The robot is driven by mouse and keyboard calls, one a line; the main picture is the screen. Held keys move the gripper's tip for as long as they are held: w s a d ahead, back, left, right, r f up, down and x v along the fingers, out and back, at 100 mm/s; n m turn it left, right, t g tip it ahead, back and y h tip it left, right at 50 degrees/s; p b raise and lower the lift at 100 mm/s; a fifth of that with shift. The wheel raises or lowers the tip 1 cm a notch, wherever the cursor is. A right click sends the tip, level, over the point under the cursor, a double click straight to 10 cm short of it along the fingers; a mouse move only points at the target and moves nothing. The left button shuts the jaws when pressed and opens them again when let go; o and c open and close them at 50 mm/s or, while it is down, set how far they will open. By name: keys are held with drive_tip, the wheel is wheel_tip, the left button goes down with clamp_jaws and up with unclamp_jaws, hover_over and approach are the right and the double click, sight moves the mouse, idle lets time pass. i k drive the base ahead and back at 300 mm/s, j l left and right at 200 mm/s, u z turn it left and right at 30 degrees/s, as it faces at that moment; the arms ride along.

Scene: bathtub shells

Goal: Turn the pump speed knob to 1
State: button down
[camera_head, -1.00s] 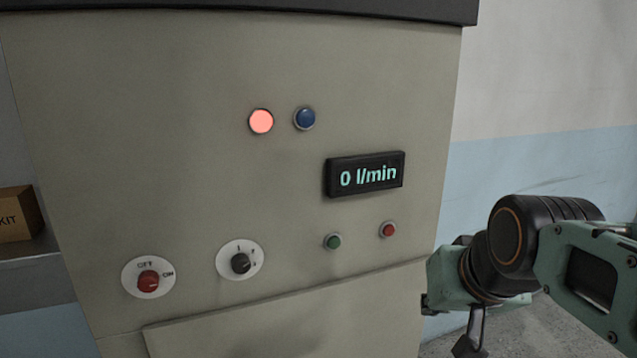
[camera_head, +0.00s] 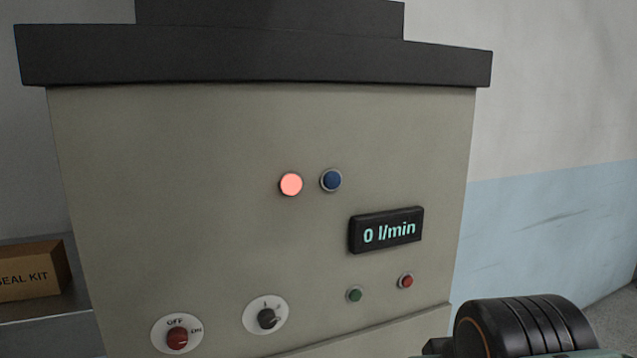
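A black knob (camera_head: 267,319) sits on a round white dial plate (camera_head: 254,328) low on the front of the beige cabinet. Its scale marks are too small to read surely. To its left is a red knob (camera_head: 178,338) on a plate marked OFF and ON. The black display (camera_head: 386,230) reads 0 l/min. Part of my arm shows at the bottom right, right of the knobs and apart from them. My gripper is out of the picture.
A lit pinkish lamp (camera_head: 291,184) and a blue one (camera_head: 331,180) sit above the display. Green (camera_head: 355,295) and red (camera_head: 406,281) buttons sit below it. A seal kit box (camera_head: 32,270) stands on a grey shelf (camera_head: 40,304) at left. The space before the panel looks clear.

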sight(267, 320)
drive_tip(key=l, duration=0.35)
drive_tip(key=k+l+u, duration=0.1)
drive_tip(key=l, duration=0.25)
drive_tip(key=k+l+u, duration=0.1)
drive_tip(key=l, duration=0.3)
drive_tip(key=k+l, duration=0.1)
drive_tip(key=l, duration=0.25)
drive_tip(key=j, duration=0.3)
